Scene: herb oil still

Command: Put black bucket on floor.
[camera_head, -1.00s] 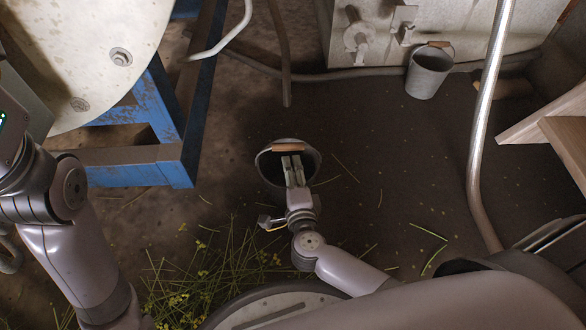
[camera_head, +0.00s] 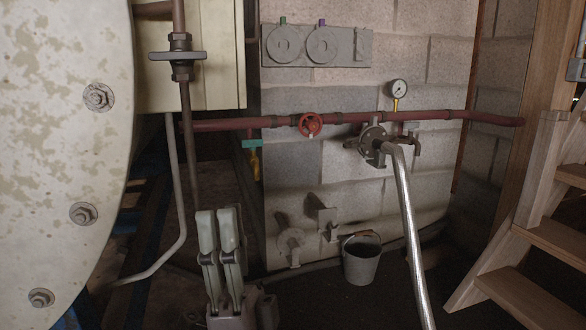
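My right gripper (camera_head: 219,216) stands at the bottom centre-left of the head view, fingers pointing up in the picture. The two fingers lie close side by side, and no bucket or handle shows between them. The dark bucket with a wooden handle from the earlier view is not in sight now; where it rests cannot be seen. A grey metal bucket (camera_head: 361,262) with a reddish handle stands upright on the floor by the back wall, apart from my gripper. My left gripper is not in view.
A large pale round vessel (camera_head: 62,130) fills the left side. A red pipe with a valve wheel (camera_head: 310,124) and a gauge (camera_head: 398,90) runs along the block wall. A shiny curved pipe (camera_head: 408,225) drops to the floor. Wooden steps (camera_head: 540,245) stand at right.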

